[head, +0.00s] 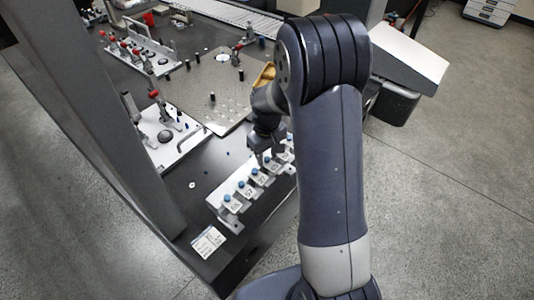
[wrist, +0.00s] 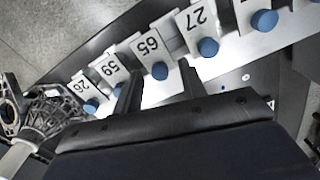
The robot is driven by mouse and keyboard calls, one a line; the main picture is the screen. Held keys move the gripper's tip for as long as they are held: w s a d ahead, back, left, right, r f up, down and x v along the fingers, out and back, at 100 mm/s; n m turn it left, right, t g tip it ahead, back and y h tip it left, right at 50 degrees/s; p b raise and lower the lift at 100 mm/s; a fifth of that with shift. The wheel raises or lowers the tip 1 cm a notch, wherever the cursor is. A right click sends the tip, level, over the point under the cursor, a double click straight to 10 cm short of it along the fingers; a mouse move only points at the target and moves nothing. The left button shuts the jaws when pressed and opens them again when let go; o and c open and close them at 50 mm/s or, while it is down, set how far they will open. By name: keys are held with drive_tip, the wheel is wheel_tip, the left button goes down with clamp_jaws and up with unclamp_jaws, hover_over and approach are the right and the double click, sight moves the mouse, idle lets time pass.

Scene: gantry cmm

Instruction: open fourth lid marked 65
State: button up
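A row of white lids with blue knobs sits on a light rack (head: 226,217) along the dark table's near edge. In the wrist view, the lid marked 65 (wrist: 149,45) is near the middle, with its blue knob (wrist: 160,71) below the number. Lid 59 (wrist: 110,68) and lid 26 (wrist: 81,88) are to its left, and lid 27 (wrist: 197,18) is to its right. My gripper (wrist: 160,84) is open and empty, its fingers on either side of the 65 knob in the picture. I cannot tell whether they touch it. In the head view my gripper (head: 270,155) is over the rack's far part.
A perforated plate (head: 215,85) and fixtures with red-tipped clamps (head: 153,93) stand farther back on the table. A grey gantry column (head: 105,110) rises at the left. A printed card (head: 208,242) lies near the table's front corner.

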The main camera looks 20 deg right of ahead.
drive_tip(key=shift+c, duration=0.4)
clamp_jaws()
drive_tip(key=shift+w, duration=0.1)
drive_tip(key=w+a, duration=0.2)
drive_tip(key=w, duration=0.1)
drive_tip(key=shift+w+a, duration=0.2)
drive_tip(key=shift+a, duration=0.1)
drive_tip(key=shift+o, duration=0.4)
unclamp_jaws()
wheel_tip(320, 180, up, 11)
drive_tip(key=b, duration=0.1)
